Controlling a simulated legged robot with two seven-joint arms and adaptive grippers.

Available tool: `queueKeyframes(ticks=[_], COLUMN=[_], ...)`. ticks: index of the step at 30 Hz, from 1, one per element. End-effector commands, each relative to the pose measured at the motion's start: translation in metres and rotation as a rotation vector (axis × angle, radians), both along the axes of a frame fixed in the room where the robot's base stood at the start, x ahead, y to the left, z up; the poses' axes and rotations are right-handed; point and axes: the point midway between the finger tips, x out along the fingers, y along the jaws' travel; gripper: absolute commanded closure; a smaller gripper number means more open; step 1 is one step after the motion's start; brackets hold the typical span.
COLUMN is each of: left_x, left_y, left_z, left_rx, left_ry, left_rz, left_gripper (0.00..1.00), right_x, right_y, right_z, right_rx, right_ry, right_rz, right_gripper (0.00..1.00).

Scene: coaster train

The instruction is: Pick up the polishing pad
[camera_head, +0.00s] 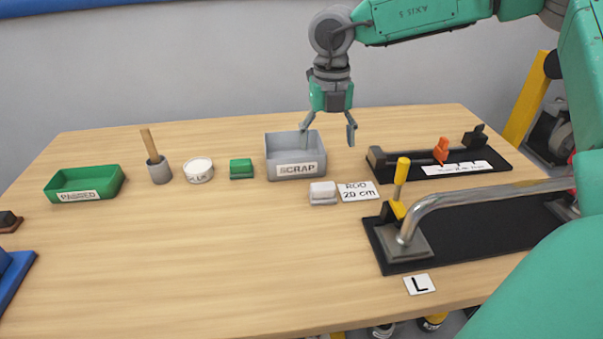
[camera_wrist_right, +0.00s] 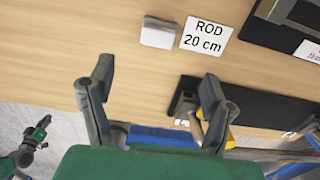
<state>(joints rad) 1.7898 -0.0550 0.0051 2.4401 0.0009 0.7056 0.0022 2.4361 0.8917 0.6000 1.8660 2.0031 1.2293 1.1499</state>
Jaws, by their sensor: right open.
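Two small blocks could be the polishing pad, and neither is labelled as one. A pale grey-white block (camera_head: 322,192) lies in front of the scrap bin, left of the "ROD 20 cm" card; it also shows in the right wrist view (camera_wrist_right: 159,33). A green block (camera_head: 241,169) sits left of the bin. My right gripper (camera_head: 328,135) is open and empty, raised around the scrap bin's right side in the head view. In the right wrist view its spread fingers (camera_wrist_right: 157,85) have the pale block beyond them. My left gripper does not show.
The grey scrap bin (camera_head: 296,168) stands behind the pale block. A round white tub (camera_head: 199,170), a grey cup with a stick (camera_head: 159,172) and a green "PASSED" tray (camera_head: 85,196) stand left. Black fixtures (camera_head: 460,228) fill the right. The table's front middle is clear.

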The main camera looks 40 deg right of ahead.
Motion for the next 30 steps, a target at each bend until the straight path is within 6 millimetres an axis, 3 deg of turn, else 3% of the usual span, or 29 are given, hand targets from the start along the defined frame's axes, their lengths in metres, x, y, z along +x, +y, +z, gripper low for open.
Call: queueKeyframes(ticks=[5, 15, 25, 30], left_x=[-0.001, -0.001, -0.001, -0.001], left_y=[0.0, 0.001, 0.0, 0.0], left_z=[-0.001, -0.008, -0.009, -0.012], left_rx=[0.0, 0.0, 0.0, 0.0], left_ry=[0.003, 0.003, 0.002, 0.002], left_rz=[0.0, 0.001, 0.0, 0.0], left_gripper=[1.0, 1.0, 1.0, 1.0], right_x=[0.001, 0.003, 0.001, -0.002], right_y=[0.004, -0.002, -0.002, -0.004], right_z=[-0.011, -0.078, -0.099, -0.124], right_rx=[-0.004, 0.0, 0.0, -0.003], right_ry=[0.003, 0.007, 0.004, 0.006], right_rz=[0.002, 0.001, 0.002, 0.003], right_gripper=[0.28, 0.28, 0.28, 0.28])
